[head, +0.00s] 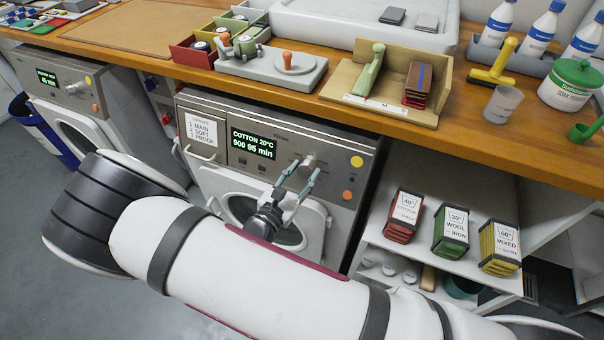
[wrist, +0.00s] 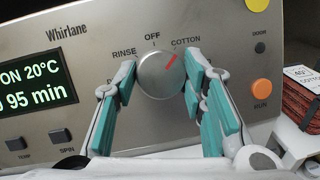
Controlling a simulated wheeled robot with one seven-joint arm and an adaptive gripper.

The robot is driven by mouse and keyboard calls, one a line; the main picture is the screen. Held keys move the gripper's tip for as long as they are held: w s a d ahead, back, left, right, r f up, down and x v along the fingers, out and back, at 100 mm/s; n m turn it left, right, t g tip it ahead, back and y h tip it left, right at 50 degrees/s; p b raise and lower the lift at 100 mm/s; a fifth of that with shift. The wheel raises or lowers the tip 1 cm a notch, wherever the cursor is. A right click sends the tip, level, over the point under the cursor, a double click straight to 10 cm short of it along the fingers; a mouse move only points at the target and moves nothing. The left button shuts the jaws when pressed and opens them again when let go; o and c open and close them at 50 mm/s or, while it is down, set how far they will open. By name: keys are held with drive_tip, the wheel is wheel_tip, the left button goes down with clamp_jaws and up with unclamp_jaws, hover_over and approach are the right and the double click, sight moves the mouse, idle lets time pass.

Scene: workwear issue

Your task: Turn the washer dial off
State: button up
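The washer dial (wrist: 160,76) is a round silver knob on the grey control panel, labelled OFF at the top, RINSE to the left and COTTON to the right. Its red mark points up and right towards COTTON. The dial also shows in the head view (head: 308,162). My gripper (wrist: 160,82) has its teal-padded fingers apart, one on each side of the dial; it also shows in the head view (head: 299,181). Narrow gaps seem to show beside the knob; contact is hard to tell. The lit display (head: 252,143) reads COTTON 20°C, 900, 95 min.
An orange RUN button (wrist: 261,88) and a yellow button (wrist: 257,4) sit right of the dial. TEMP and SPIN buttons are lower left. The wooden counter (head: 460,125) overhangs above, and a shelf with boxed packs (head: 451,232) stands to the right.

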drive_tip(key=shift+n, duration=0.4)
drive_tip(key=n+t+y+p, duration=0.1)
drive_tip(key=n+y, duration=0.1)
drive_tip(key=n, duration=0.2)
drive_tip(key=shift+d, duration=0.1)
drive_tip(key=shift+n+t+y+p, duration=0.15)
drive_tip(key=shift+n+y+p, duration=0.4)
drive_tip(key=shift+n, duration=1)
drive_tip(key=shift+n+t+y+p, duration=0.15)
drive_tip(key=shift+n+y+p, duration=0.35)
drive_tip(key=shift+n, duration=1.05)
drive_tip(key=o, duration=1.2)
drive_tip(key=shift+c, duration=0.2)
drive_tip(key=shift+s, duration=0.15)
drive_tip(key=v, duration=1.2)
